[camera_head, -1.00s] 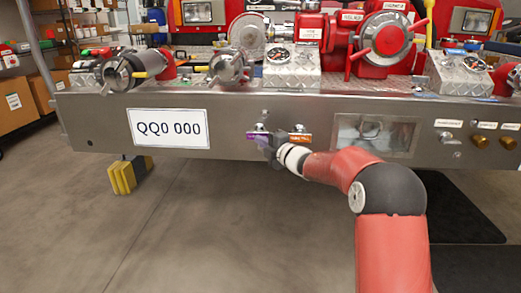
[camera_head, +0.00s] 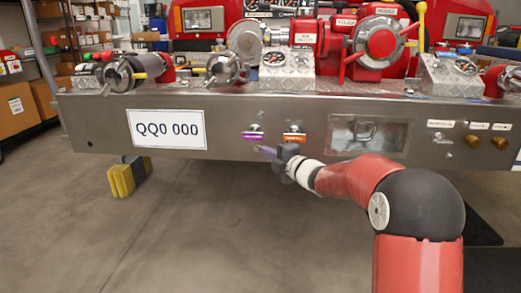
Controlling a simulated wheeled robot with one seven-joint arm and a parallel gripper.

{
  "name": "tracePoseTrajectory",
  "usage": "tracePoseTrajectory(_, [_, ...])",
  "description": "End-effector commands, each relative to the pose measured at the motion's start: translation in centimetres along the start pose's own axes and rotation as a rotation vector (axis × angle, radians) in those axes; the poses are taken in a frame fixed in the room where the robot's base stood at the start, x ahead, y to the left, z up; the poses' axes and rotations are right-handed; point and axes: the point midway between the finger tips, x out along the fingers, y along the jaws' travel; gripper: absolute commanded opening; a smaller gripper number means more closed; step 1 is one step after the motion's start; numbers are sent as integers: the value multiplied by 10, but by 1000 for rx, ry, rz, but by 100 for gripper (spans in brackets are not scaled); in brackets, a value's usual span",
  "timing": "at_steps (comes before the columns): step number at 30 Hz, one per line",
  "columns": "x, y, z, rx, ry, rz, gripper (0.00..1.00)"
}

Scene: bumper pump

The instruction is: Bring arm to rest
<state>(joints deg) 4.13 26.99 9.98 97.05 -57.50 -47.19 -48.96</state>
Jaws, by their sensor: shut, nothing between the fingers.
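My gripper (camera_head: 268,153) is at the middle of the view, at the end of my red arm. It is shut and empty, with its fingers pointing left. It appears just in front of the lower part of the metal bumper panel (camera_head: 230,110). Two small switches show above it: one over a purple label (camera_head: 253,137) and one over an orange label (camera_head: 294,138). The gripper sits below these labels and looks apart from them. I cannot tell its exact distance from the panel.
A plate reading "QQ0 000" (camera_head: 167,129) is left on the bumper. A recessed clear panel (camera_head: 367,135) and brass knobs (camera_head: 472,141) are to the right. Red pump parts (camera_head: 375,40) stand above. A yellow block (camera_head: 124,178) is below left. The floor (camera_head: 200,230) in front is clear.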

Motion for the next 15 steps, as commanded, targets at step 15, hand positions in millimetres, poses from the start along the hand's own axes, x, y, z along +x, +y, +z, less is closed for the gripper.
tracePoseTrajectory(15, [-74, 48, 12, 139, -223, -65, 0])
